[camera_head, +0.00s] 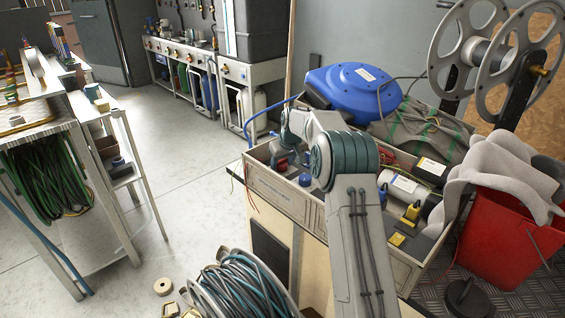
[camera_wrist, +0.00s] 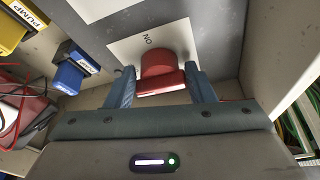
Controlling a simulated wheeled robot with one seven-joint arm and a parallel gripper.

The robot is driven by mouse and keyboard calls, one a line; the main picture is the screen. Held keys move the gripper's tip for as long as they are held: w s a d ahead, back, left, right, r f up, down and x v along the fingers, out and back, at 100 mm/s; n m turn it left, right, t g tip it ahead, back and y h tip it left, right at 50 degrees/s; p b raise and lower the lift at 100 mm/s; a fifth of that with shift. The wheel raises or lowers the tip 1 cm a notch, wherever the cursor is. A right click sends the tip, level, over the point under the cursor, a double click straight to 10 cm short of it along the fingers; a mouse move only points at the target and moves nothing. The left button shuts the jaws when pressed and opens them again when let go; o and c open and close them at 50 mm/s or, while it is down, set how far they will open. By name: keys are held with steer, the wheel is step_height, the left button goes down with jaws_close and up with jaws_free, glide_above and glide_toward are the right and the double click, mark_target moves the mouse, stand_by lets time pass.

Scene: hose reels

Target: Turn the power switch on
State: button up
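The power switch is a red knob with a raised bar (camera_wrist: 160,72) on a white plate (camera_wrist: 122,50), seen close in the wrist view. Upside-down lettering that reads ON is printed on the plate beyond the knob. My gripper (camera_wrist: 160,75) has its two blue fingers on either side of the knob, with a narrow gap showing at each side. It is open around the knob and not visibly clamped. In the head view my gripper (camera_head: 286,150) reaches down into the left end of the crate, and a bit of red shows under it.
In the wrist view a blue labelled block (camera_wrist: 73,68) and a yellow block marked PUMP (camera_wrist: 12,27) stand left of the switch. The crate's rim (camera_head: 285,197) surrounds the area. A blue hose reel (camera_head: 353,88) sits behind; a red bin (camera_head: 505,235) stands right.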

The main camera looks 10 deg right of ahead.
steer(key=shift+a+r+m, duration=0.1)
steer(key=shift+m, duration=0.2)
steer(key=m+h+p, duration=0.1)
steer(key=m, duration=0.1)
steer(key=m+p, duration=0.1)
steer(key=shift+a+m+h, duration=0.2)
steer(key=shift+m+h, duration=0.2)
steer(key=m+p, duration=0.1)
steer(key=m, duration=0.1)
steer(key=m+h+p, duration=0.1)
steer(key=m, duration=0.1)
steer(key=shift+a+h, duration=0.1)
steer(key=shift+h, duration=0.2)
steer(key=m+p, duration=0.1)
steer(key=m, duration=0.1)
steer(key=m+g+h+p, duration=0.1)
steer(key=m, duration=0.2)
steer(key=shift+w+a, duration=0.15)
steer(key=m+g+h+p, duration=0.1)
steer(key=m+p, duration=0.2)
steer(key=m, duration=0.1)
steer(key=shift+w+g, duration=0.1)
steer(key=shift+g, duration=0.3)
steer(key=shift+m, duration=0.3)
steer(key=o, duration=0.7)
steer(key=shift+a, duration=0.1)
